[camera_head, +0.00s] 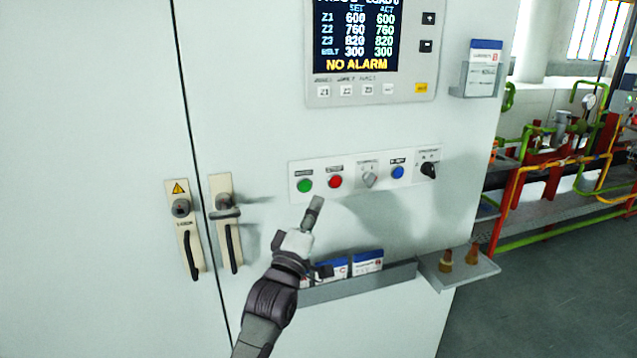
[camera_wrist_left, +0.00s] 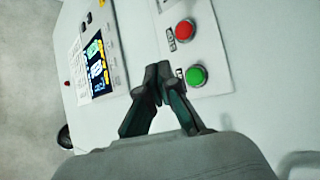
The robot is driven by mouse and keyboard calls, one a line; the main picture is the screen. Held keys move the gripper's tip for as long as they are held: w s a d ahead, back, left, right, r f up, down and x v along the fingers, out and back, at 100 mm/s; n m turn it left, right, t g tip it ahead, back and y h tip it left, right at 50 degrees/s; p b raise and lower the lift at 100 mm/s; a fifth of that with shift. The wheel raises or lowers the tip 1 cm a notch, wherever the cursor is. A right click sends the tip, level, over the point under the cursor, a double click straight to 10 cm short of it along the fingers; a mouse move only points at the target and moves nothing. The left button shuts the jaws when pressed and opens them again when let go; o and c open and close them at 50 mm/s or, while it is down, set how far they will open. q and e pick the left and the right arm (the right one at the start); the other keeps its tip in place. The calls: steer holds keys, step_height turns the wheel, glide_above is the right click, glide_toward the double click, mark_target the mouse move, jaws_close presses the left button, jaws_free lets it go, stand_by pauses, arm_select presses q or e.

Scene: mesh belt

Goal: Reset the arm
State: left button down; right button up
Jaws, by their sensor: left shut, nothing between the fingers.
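My left gripper (camera_head: 315,203) is shut and empty. In the head view it is in front of the white cabinet (camera_head: 245,110), its tip just below the button strip (camera_head: 319,185). In the left wrist view the closed fingertips (camera_wrist_left: 158,75) point toward the strip, near the green button (camera_wrist_left: 196,76) and the red button (camera_wrist_left: 184,29). In the head view the green button (camera_head: 305,185) and red button (camera_head: 335,181) are left of a grey selector (camera_head: 369,180), a blue button (camera_head: 397,172) and a black knob (camera_head: 429,170). The tip appears apart from the buttons. My right gripper is not in view.
A control screen (camera_head: 355,35) reading "NO ALARM" is above the strip. A shelf (camera_head: 360,281) with booklets (camera_head: 367,262) juts out below, beside a small ledge (camera_head: 475,275). Door handles (camera_head: 230,240) are at left. Pipes (camera_head: 560,150) and open floor lie at right.

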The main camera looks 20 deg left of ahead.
arm_select(q)
step_height(320, 180, down, 29)
steer(key=s+m+g, duration=0.2)
steer(key=m+g, duration=0.2)
steer(key=g, duration=0.2)
steer(key=s+f+m+g, duration=0.1)
steer(key=s+f+g, duration=0.1)
steer(key=s+f, duration=0.35)
steer(key=s+f+m+g+y, duration=0.1)
steer(key=s+f+m+g, duration=0.1)
steer(key=f, duration=0.7)
steer(key=s+f+m+g, duration=0.1)
steer(key=s+f, duration=0.3)
steer(key=f, duration=0.4)
steer(key=s+a+f+m+g, duration=0.1)
steer(key=s+f+m+g, duration=0.15)
steer(key=s+f, duration=0.6)
steer(key=s+a+f+m+g+y+b, duration=0.1)
steer(key=s+f+g, duration=0.35)
steer(key=s, duration=0.75)
steer(key=s+a+f+m+g, duration=0.1)
steer(key=s+f+m, duration=0.1)
steer(key=s+f, duration=0.75)
steer(key=s+a+f+m+g, duration=0.1)
steer(key=s+m+g, duration=0.1)
steer(key=s, duration=1.3)
steer(key=shift+a+f+g+b, duration=0.2)
steer(key=shift+f+g+b, duration=0.1)
steer(key=shift+f+g, duration=0.1)
